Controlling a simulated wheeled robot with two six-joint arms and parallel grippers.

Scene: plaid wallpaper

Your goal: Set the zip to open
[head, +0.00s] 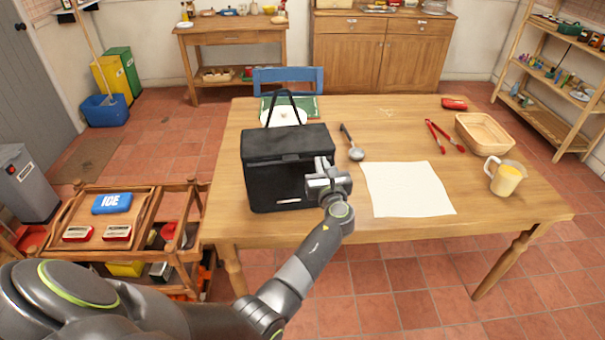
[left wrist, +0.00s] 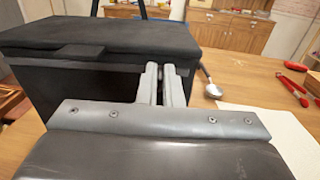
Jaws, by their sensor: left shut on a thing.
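A black cooler bag (head: 275,178) with a tall carry handle stands upright on the table. Its lid (left wrist: 90,35) lies flat on top and looks closed. A dark zip line runs below the lid; the zip pull itself is hidden at the fingers. My left gripper (head: 321,164) is at the bag's right front corner, just under the lid edge. In the left wrist view its two fingers (left wrist: 163,82) are close together at that corner, shut on what seems to be the zip pull. My right gripper is not in view.
The wooden table (head: 400,120) also holds a white sheet (head: 408,190), a ladle (head: 353,146), red tongs (head: 445,135), a wooden basket (head: 484,134) and a yellow-filled jug (head: 506,178). A wooden cart (head: 140,245) stands left.

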